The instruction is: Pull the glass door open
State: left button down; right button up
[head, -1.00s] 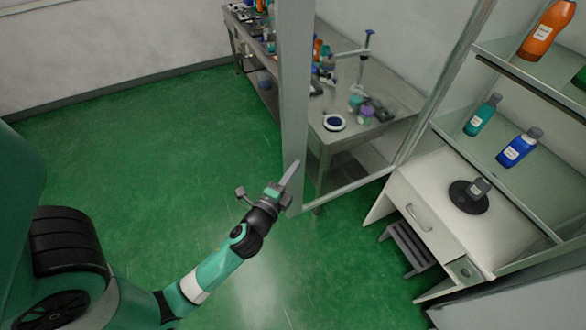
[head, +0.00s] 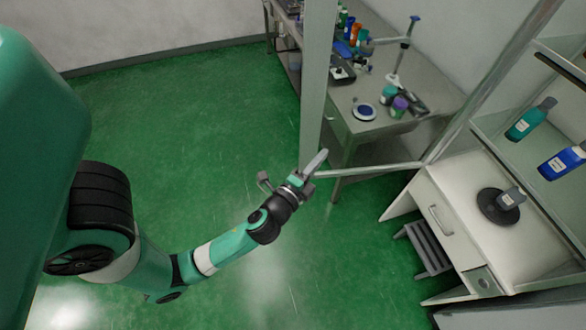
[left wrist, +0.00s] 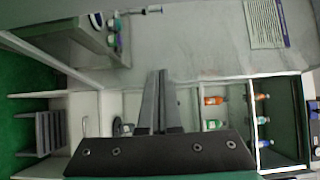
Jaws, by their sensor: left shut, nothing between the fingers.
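The glass door stands open in the head view, swung out from the cabinet. Its pale upright free edge (head: 317,75) is right of the picture's middle, and its bottom rail (head: 375,170) runs right to the cabinet (head: 442,155). The clear pane shows the bench behind. My left gripper (head: 317,160) is shut and empty by the lower end of the free edge. Its fingertips overlap the edge in the picture; I cannot tell whether they touch. In the left wrist view the shut fingers (left wrist: 155,105) point toward the wall and cabinet shelves. My right gripper is not in view.
A metal bench (head: 365,125) with bottles and instruments stands behind the door. The cabinet holds a blue bottle (head: 562,162), a teal bottle (head: 530,120) and a black round plate (head: 492,207). A grey step stool (head: 428,250) stands by it. Green floor (head: 190,130) is clear at left.

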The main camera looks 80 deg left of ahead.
pick_arm(q)
jog(key=s+d, duration=0.2)
jog(key=s, duration=0.8)
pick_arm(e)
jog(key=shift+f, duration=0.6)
